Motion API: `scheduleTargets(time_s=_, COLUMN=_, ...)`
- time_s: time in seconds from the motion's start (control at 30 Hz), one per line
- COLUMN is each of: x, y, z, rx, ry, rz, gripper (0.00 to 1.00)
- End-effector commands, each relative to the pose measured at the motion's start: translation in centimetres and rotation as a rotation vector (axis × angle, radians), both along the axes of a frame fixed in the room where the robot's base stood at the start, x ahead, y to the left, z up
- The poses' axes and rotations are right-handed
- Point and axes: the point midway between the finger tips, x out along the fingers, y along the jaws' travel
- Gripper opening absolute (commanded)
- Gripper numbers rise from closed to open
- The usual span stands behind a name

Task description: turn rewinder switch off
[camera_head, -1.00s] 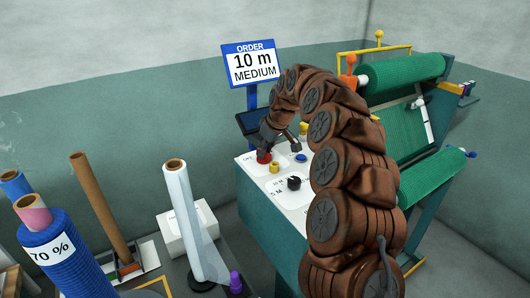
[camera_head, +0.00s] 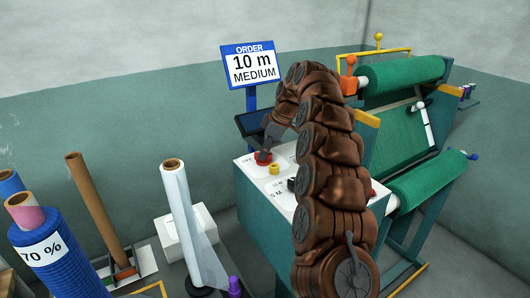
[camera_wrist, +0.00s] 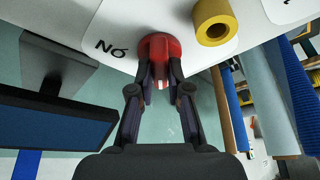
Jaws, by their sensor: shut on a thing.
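The red rewinder switch (camera_wrist: 160,47) sits on the white panel top, beside an "ON" label that shows upside down in the wrist view. In the head view the red switch (camera_head: 263,157) is at the panel's back left corner, partly covered by my fingers. My gripper (camera_wrist: 163,82) is shut on the red switch, one finger on each side of it. In the head view my gripper (camera_head: 265,150) comes down on the switch from above. The pale mark of the switch shows between the fingertips.
A yellow knob (camera_head: 274,169) stands close beside the switch. A black selector (camera_head: 291,184) is partly hidden by my arm. A dark screen (camera_head: 252,122) stands behind the panel under the order sign (camera_head: 253,65). Green netting rolls (camera_head: 400,72) are at the right.

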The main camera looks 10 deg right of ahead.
Motion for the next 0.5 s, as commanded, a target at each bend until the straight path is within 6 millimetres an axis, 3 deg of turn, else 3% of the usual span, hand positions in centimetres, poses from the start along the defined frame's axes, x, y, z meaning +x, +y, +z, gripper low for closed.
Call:
scheduleTargets(time_s=0.4, x=0.03, y=-0.07, z=0.0, rx=-0.002, ry=-0.002, rz=0.006, gripper=0.0)
scheduleTargets(time_s=0.43, x=0.03, y=-0.07, z=0.0, rx=-0.002, ry=-0.002, rz=0.006, gripper=0.18)
scheduleTargets(time_s=0.5, x=0.03, y=-0.08, z=0.01, rx=-0.002, ry=-0.001, rz=0.006, gripper=0.25)
